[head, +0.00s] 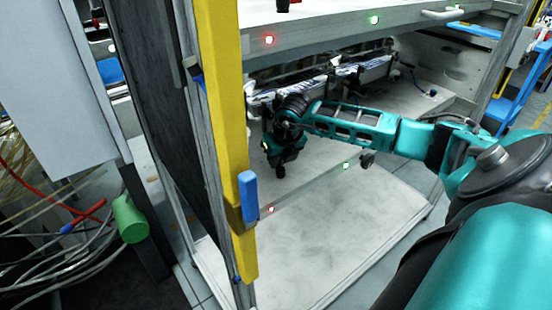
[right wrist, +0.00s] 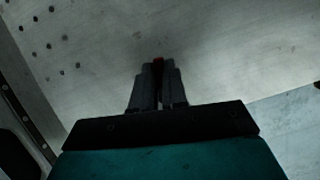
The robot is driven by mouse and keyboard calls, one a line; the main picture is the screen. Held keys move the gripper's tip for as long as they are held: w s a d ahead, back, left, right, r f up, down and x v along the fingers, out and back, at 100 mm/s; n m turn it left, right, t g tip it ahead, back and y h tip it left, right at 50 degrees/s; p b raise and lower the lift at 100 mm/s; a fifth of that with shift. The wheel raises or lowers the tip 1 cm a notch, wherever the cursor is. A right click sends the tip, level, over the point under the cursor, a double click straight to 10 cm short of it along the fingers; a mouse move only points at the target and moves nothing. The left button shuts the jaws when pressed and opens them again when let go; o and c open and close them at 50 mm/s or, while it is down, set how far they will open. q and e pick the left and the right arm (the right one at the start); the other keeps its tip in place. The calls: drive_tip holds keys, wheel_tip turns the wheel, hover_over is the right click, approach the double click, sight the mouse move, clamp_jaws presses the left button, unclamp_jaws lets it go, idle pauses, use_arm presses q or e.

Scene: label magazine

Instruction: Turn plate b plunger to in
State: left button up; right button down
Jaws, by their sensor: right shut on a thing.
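My right gripper (head: 278,168) is inside the lower bay of the cabinet, below the label magazine units (head: 300,88). In the right wrist view its two dark fingers (right wrist: 158,72) are close together and shut on a small red piece (right wrist: 158,60), of which only the end shows. It looks like a plunger knob, but I cannot tell which plate it belongs to or whether it is in or out. In the head view the held piece is hidden or too small to make out. My left gripper is not in view.
A yellow post (head: 222,110) with a blue handle (head: 248,195) stands left of the bay. The upper shelf (head: 340,30) is above my right arm. The pale lower shelf (head: 330,240) is mostly clear. Loose cables (head: 60,220) lie at the left.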

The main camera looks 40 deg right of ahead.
drive_tip(key=shift+d+m+h, duration=0.15)
drive_tip(key=shift+m+h, duration=0.15)
drive_tip(key=shift+m, duration=0.6)
drive_tip(key=m, duration=0.1)
drive_tip(key=m+h+b, duration=0.1)
drive_tip(key=shift+s+d+m+g, duration=0.1)
drive_tip(key=shift+d+m+g, duration=0.1)
drive_tip(key=shift+m+g, duration=0.2)
drive_tip(key=m, duration=0.2)
drive_tip(key=m+g, duration=0.1)
drive_tip(key=shift+s+d+m+h, duration=0.15)
drive_tip(key=shift+s+m+h, duration=0.15)
drive_tip(key=shift+h, duration=0.1)
drive_tip(key=m, duration=0.1)
drive_tip(key=m+g, duration=0.1)
drive_tip(key=m, duration=0.1)
drive_tip(key=m+g, duration=0.1)
drive_tip(key=m, duration=0.1)
drive_tip(key=shift+s+d+h, duration=0.15)
drive_tip(key=shift+s+h, duration=0.15)
drive_tip(key=shift+s, duration=0.05)
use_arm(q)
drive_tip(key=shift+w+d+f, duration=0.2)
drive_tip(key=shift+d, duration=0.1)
use_arm(e)
drive_tip(key=shift+s+m+g, duration=0.2)
drive_tip(key=shift+m+g, duration=0.3)
drive_tip(key=shift+m, duration=0.7)
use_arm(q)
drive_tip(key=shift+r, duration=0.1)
